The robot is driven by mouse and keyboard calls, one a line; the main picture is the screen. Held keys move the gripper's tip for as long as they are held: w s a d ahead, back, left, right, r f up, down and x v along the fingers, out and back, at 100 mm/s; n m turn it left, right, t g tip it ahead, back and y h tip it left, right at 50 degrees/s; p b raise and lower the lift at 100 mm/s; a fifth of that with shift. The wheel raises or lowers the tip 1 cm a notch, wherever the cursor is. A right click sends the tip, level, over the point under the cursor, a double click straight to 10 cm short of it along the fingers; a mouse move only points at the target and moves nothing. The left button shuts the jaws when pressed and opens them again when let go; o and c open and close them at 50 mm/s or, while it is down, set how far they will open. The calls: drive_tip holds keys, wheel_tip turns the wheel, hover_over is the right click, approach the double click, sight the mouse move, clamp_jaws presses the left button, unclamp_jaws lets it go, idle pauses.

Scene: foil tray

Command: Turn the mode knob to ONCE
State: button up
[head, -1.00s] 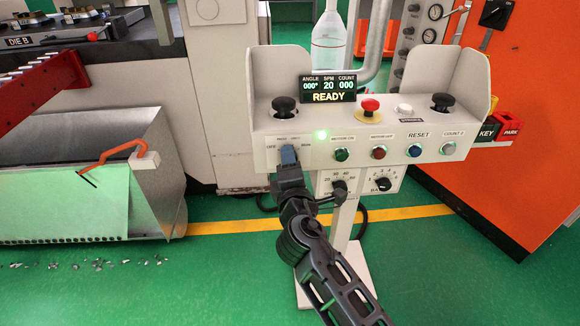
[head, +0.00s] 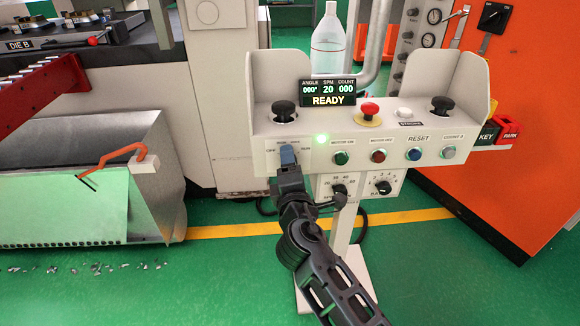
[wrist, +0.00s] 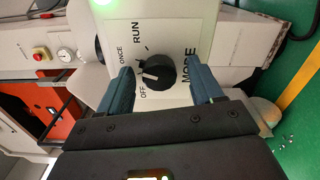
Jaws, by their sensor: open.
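The mode knob (wrist: 160,72) is a round black knob with a white pointer line on a pale panel (wrist: 176,28). In the wrist view its pointer aims to the left, between the OFF and ONCE labels, not at ONCE. My gripper (wrist: 161,80) is open, with one blue finger on each side of the knob and visible gaps between. In the head view my gripper (head: 288,155) is at the left end of the console front and hides the knob.
The console (head: 390,128) has several buttons right of the knob, a red mushroom button (head: 370,109) on top, and two dials (head: 340,188) below. The display (head: 328,92) reads READY. A metal bin (head: 150,190) stands to the left.

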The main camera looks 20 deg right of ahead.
drive_tip(key=shift+s, duration=0.1)
drive_tip(key=v, duration=0.7)
drive_tip(key=shift+s, duration=0.25)
drive_tip(key=shift+a, duration=0.1)
drive_tip(key=s+f+m+g+y+p, duration=0.3)
drive_tip(key=s+m+y+p, duration=0.3)
drive_tip(key=s, duration=1.9)
drive_tip(key=s+d+r+m+p, duration=0.2)
drive_tip(key=s+r+m, duration=0.8)
drive_tip(key=s+r, duration=0.5)
drive_tip(key=s+p, duration=0.1)
drive_tip(key=s, duration=0.1)
drive_tip(key=shift+s+r+t+p, duration=0.25)
drive_tip(key=shift+s+t+p, duration=0.05)
drive_tip(key=shift+s+p, duration=0.1)
